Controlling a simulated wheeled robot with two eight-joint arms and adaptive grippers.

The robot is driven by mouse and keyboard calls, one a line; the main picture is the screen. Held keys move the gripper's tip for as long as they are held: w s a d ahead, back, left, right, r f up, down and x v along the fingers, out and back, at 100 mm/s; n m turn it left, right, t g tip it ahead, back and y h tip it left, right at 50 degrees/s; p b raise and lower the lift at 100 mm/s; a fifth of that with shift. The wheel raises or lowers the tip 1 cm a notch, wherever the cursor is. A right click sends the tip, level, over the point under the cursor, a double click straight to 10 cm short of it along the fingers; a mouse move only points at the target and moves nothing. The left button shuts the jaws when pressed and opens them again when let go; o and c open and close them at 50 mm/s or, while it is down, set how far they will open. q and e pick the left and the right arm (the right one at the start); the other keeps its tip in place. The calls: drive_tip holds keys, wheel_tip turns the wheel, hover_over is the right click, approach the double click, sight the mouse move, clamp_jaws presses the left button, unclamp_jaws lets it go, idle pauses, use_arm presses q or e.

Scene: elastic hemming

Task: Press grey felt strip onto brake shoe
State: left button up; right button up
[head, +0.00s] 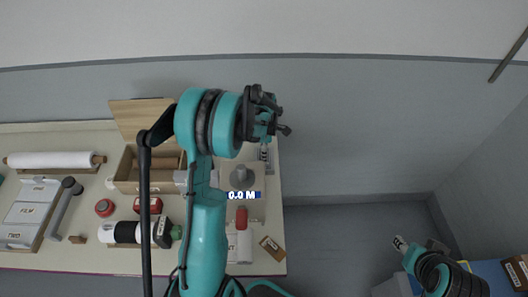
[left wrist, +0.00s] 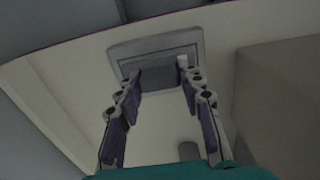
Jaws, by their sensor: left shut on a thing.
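My left gripper (head: 284,122) is at the far edge of the table, right of an open wooden box. In the left wrist view its two fingers (left wrist: 160,82) are spread apart, with a dark grey piece (left wrist: 158,78) between the tips. The gripper is shut on this piece, which may be the grey felt strip; I cannot tell for sure. Behind it is a lighter grey rectangular frame (left wrist: 155,47). I cannot make out the brake shoe. My right gripper (head: 400,244) is low at the right, away from the table, too small to tell its state.
The wooden box (head: 125,180) has its lid up. A grey round-topped device (head: 243,177) with a "0.0 M" display stands near the table's right end.

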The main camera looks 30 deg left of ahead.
use_arm(q)
drive_tip(key=shift+f, duration=0.15)
drive_tip(key=o, duration=1)
drive_tip(key=shift+o, duration=0.2)
wheel_tip(320, 180, up, 12)
